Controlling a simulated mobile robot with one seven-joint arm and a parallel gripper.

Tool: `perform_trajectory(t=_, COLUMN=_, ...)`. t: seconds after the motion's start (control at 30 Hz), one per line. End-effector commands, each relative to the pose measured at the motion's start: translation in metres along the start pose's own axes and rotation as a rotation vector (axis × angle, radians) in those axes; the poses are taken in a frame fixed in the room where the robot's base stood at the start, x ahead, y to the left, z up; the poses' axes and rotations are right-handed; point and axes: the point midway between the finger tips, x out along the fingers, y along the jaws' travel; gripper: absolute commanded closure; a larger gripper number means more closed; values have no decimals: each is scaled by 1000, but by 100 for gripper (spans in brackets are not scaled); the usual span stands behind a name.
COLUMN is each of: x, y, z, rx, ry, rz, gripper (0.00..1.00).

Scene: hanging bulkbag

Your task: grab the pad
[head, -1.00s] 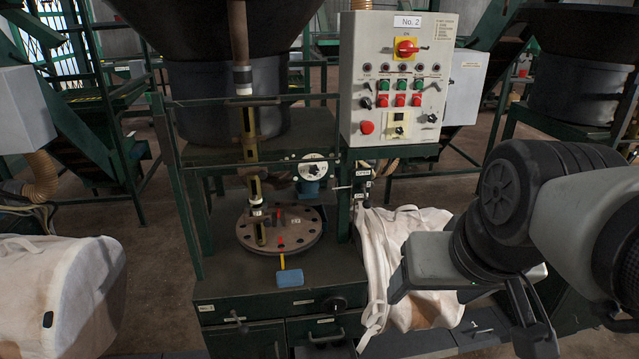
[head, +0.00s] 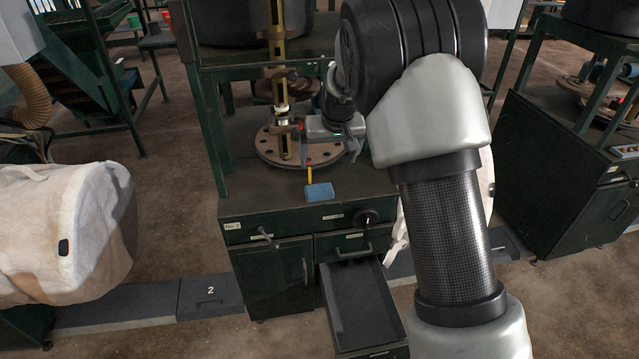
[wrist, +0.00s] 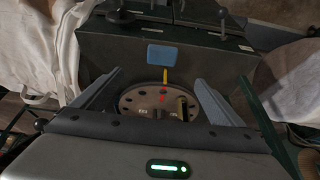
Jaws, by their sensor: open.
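The pad (head: 320,192) is a small blue rectangle with a yellow handle. It lies on the dark green machine top in front of the round plate, handle towards the plate. The wrist view shows the pad (wrist: 163,54) beyond my gripper (wrist: 155,84), with its yellow handle pointing towards me. My gripper (head: 328,148) is open and empty, its fingers spread above the round plate area, behind the pad in the head view. The fingers look apart from the pad. My arm hides part of the machine's right side.
The round plate (head: 265,155) with holes carries a brass post (head: 282,100). A drawer (head: 362,305) stands open below the top. White bulk bags hang left (head: 65,225) and right, the right one mostly hidden. A crank knob (head: 367,217) sticks out in front.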

Motion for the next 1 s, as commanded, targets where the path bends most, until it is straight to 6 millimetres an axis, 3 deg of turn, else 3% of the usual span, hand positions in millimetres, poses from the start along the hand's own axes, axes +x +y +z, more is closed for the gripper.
perform_trajectory(t=0.03, x=14, y=-2, z=0, rx=-9, ry=-3, rz=4, gripper=8)
perform_trajectory(t=0.27, x=48, y=-4, z=0, rx=-17, ry=-6, rz=9, gripper=8)
perform_trajectory(t=0.63, x=126, y=-4, z=0, rx=-17, ry=-6, rz=8, gripper=8)
perform_trajectory(t=1.0, x=160, y=-5, z=-2, rx=-18, ry=-5, rz=8, gripper=8)
